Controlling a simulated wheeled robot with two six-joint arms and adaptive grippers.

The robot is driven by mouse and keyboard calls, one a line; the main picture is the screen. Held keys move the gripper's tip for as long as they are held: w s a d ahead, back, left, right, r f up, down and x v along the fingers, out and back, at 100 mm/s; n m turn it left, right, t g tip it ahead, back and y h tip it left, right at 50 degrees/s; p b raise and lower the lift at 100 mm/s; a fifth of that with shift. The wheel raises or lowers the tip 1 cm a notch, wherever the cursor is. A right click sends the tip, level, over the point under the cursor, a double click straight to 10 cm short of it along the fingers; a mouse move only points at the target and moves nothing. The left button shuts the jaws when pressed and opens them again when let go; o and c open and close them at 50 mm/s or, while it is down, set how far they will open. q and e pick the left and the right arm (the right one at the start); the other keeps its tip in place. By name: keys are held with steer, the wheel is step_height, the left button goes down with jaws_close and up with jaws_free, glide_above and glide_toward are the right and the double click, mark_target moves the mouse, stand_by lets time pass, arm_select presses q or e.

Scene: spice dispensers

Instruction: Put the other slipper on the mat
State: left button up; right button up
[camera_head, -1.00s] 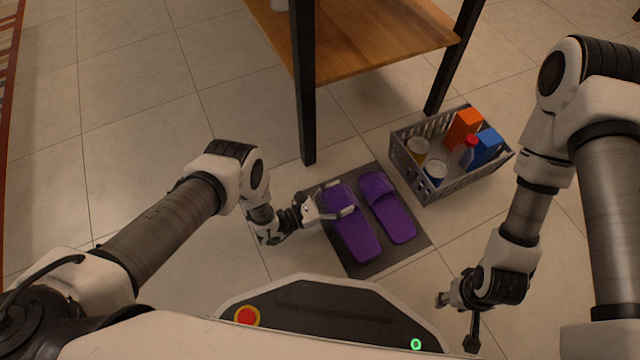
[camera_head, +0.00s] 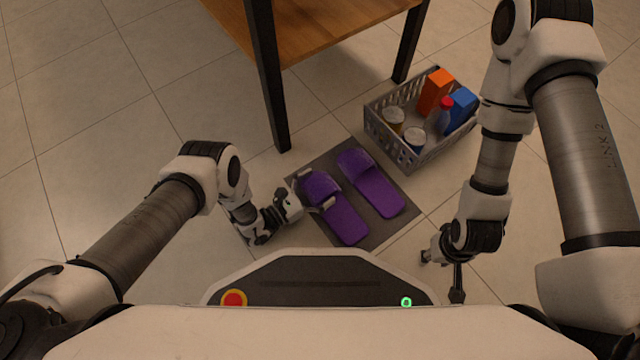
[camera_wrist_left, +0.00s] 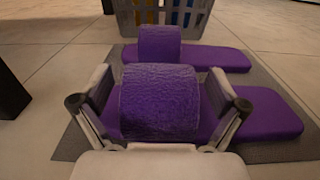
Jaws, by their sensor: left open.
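Two purple slippers lie side by side on a dark grey mat (camera_head: 385,232). The left slipper (camera_head: 344,220) is nearer my left gripper, and the right slipper (camera_head: 377,190) lies beside it toward the crate. My left gripper (camera_head: 317,190) is open at the strap end of the left slipper. In the left wrist view my left gripper's fingers (camera_wrist_left: 160,110) stand on either side of the near slipper's strap (camera_wrist_left: 158,102); I cannot tell whether they touch it. The far slipper (camera_wrist_left: 205,57) shows behind. My right gripper (camera_head: 440,262) hangs right of the mat, away from the slippers; its finger gap is unclear.
A grey crate (camera_head: 405,153) with bottles, jars and boxes stands just beyond the mat. A wooden table (camera_head: 330,28) with dark legs (camera_head: 268,90) stands behind it. Tiled floor is clear at the left.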

arm_select(q)
steer(key=p+v, duration=0.4)
steer(key=v, duration=0.6)
steer(key=shift+s+a+r, duration=0.15)
steer(key=shift+s+a, duration=0.1)
steer(key=shift+a, duration=0.05)
steer(key=shift+s+a, duration=0.25)
steer(key=shift+a, duration=0.1)
